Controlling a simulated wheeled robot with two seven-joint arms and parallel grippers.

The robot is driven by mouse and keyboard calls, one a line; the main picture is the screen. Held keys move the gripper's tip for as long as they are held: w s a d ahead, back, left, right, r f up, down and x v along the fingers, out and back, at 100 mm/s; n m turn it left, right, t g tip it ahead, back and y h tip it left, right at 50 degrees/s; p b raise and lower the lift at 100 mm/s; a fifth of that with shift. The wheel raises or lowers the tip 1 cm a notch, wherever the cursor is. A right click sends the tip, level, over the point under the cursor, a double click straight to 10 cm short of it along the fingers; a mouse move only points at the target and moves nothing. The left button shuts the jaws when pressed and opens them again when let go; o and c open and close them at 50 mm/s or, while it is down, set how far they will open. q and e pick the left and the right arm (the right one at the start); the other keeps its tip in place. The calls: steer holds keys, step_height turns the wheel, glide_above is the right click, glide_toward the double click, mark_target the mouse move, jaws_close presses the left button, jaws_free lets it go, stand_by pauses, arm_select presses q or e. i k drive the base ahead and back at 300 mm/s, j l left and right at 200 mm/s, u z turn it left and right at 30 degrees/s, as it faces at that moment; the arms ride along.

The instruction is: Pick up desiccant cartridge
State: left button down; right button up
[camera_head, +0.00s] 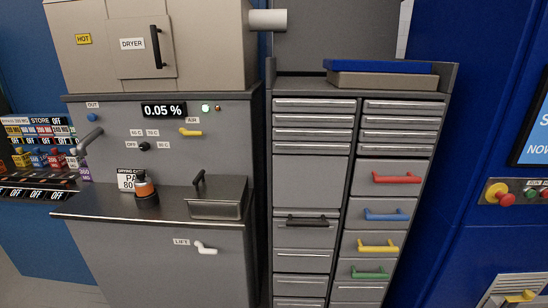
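Neither of my grippers shows in the head view, and nothing touches the cylinder.
A lidded grey metal box (218,198) with a black handle stands right of the cylinder. A drawer cabinet (310,180) with coloured handles is at right. The counter's front strip is clear.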

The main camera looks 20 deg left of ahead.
mark_target(143, 185)
steer(key=j+u, duration=0.1)
steer(key=u, duration=0.7)
steer(key=j+u, duration=0.15)
steer(key=u, duration=0.7)
steer(key=i, duration=0.05)
